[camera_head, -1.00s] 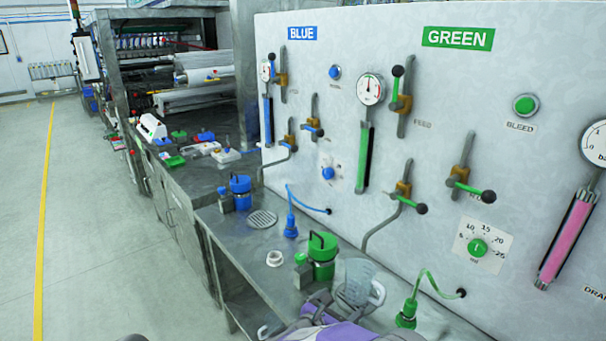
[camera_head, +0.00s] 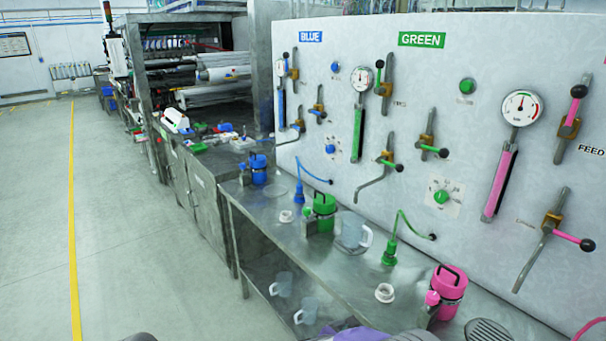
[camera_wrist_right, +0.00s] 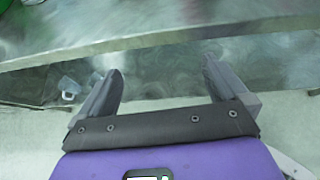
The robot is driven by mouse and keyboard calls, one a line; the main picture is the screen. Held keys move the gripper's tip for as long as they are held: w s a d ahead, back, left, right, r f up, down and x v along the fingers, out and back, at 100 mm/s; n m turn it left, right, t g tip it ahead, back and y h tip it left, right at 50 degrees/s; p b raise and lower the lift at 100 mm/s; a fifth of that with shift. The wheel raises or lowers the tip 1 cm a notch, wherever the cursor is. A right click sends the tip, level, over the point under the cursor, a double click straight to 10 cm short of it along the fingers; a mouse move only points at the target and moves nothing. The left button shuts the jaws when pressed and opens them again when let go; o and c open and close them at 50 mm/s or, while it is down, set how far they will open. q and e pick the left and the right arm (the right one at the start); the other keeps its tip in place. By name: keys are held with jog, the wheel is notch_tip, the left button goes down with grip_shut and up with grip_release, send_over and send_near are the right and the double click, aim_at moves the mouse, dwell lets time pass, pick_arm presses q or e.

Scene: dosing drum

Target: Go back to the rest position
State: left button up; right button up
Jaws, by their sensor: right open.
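My right gripper (camera_wrist_right: 160,90) is open and empty in the right wrist view, its two grey fingers spread apart below the edge of the metal bench (camera_wrist_right: 180,45). In the head view only a sliver of my purple and grey arm parts shows at the bottom edge. My left gripper is not in view. A clear jug (camera_head: 354,230) stands on the bench top beside the green drum (camera_head: 324,211), apart from my gripper.
The wall panel (camera_head: 470,140) with levers and gauges rises behind the bench (camera_head: 330,264). A pink drum (camera_head: 449,290) and a blue drum (camera_head: 258,169) stand on the bench. Several clear jugs (camera_head: 281,285) sit on the lower shelf. The floor (camera_head: 150,250) at left is clear.

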jog(key=s+a+f+m+g+y, duration=0.3)
jog(key=s+f+m+g+y, duration=0.4)
jog(key=s+f+m, duration=1.6)
jog(key=s+m+y, duration=0.3)
jog(key=m+y, duration=0.2)
jog(key=m, duration=0.1)
jog(key=shift+s+a+f+y, duration=0.15)
jog(key=shift+s+a+y, duration=0.05)
jog(key=shift+s+y, duration=0.15)
jog(key=shift+c, duration=0.5)
